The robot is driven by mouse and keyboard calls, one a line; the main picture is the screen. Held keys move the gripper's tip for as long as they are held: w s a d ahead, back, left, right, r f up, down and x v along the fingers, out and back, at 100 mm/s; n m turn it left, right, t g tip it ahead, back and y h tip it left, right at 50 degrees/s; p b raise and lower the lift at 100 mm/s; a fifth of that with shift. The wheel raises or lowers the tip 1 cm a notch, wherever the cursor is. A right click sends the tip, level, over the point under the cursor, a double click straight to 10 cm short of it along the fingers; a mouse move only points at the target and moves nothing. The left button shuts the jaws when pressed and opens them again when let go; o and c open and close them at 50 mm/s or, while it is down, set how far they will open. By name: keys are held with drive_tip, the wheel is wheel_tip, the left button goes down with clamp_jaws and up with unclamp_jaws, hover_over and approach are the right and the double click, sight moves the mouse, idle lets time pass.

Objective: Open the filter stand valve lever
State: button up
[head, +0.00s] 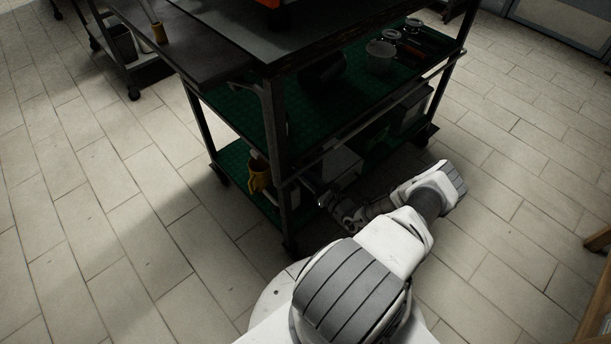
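I cannot make out a filter stand or a valve lever in the head view. A dark metal cart (277,130) with green-lined shelves stands in front of me. My white and grey arm bends right and then back left toward the cart's lower right side. My gripper (325,201) is at the end of it, close to the cart's lower shelf. It is small and dark there, so I cannot see whether its fingers are open or shut, or whether it touches anything.
The cart's middle shelf holds a grey bowl (380,57) and dark tools. A yellow item (258,175) hangs at its lower left. Another cart (128,66) stands at the back left. A brown wooden edge (597,290) is at right.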

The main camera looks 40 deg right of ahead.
clamp_jaws()
idle(1.3)
